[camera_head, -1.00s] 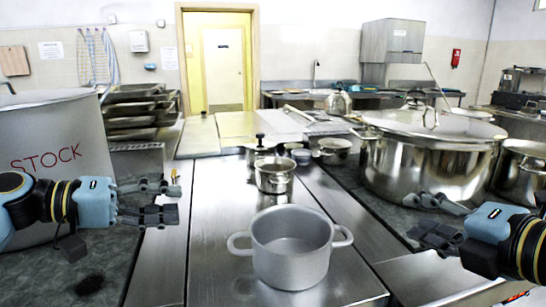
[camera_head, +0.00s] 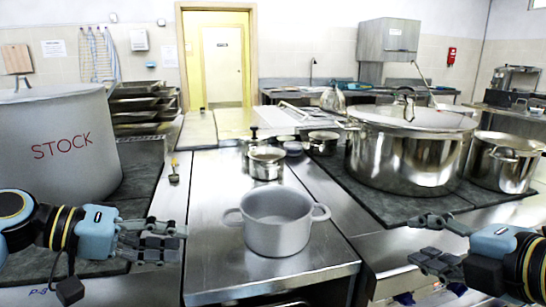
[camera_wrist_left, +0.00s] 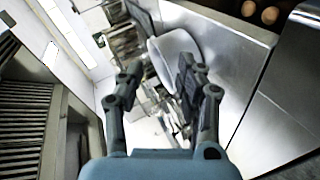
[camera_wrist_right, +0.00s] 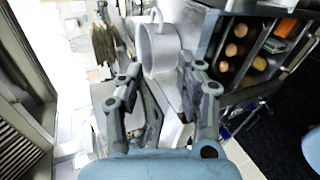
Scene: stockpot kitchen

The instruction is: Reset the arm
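My left gripper (camera_head: 176,241) is at the lower left of the head view, left of the light grey two-handled pot (camera_head: 277,224). It is open and empty, with its two fingers apart in the left wrist view (camera_wrist_left: 158,78). My right gripper (camera_head: 426,240) is at the lower right, in front of the large stockpot (camera_head: 408,160) and apart from the grey pot. It is open and empty, and its fingers show apart in the right wrist view (camera_wrist_right: 160,82). The grey pot stands upright on the steel counter (camera_head: 213,262).
A large pot marked STOCK (camera_head: 60,150) stands at the left. Smaller pots (camera_head: 266,162) stand farther back on the counter. A second steel pot (camera_head: 503,163) is at the far right. Shelves with round brown items (camera_wrist_right: 232,50) show below the counter in the right wrist view.

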